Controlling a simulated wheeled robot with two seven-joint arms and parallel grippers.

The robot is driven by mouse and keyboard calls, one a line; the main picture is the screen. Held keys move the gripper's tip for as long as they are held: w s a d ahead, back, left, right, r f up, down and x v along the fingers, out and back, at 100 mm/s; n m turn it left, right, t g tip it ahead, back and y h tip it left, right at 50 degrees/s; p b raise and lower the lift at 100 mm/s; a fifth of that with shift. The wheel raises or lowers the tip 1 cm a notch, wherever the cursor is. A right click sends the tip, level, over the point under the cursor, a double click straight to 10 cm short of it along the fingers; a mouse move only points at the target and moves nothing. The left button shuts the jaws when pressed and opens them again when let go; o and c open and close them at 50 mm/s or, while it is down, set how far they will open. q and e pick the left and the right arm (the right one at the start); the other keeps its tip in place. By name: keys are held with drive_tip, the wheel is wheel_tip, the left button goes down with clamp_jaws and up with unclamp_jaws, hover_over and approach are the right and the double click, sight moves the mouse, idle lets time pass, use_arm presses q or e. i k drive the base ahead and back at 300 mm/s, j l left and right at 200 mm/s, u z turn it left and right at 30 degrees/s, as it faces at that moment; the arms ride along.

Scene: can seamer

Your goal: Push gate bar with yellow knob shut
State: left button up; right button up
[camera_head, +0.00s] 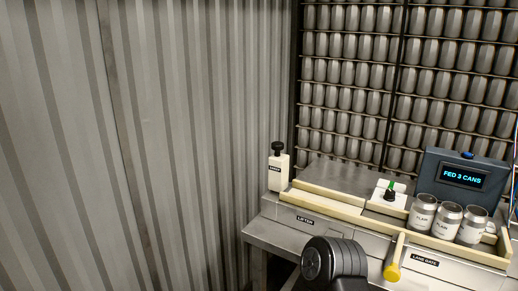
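The gate bar (399,246) is a short cream bar at the front of the seamer, by the "LANE GATE" label. It sticks out toward me and ends in a yellow knob (392,273). Its far end meets the front rail of the can lane. Three open silver cans (447,220) with white labels stand in a row in the lane, to the right of the bar. No gripper fingers show. A black ribbed, rounded part of my arm (335,260) is at the bottom centre, left of the knob and apart from it in the picture.
A dark box with a screen reading "FED 3 CANS" (463,178) stands behind the cans. A black knob with a green mark (390,193) sits on a white plate. A white dispenser (278,172) stands at the left end. A corrugated wall (150,140) fills the left.

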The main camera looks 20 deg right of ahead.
sight(392, 274)
drive_tip(key=z, duration=1.8)
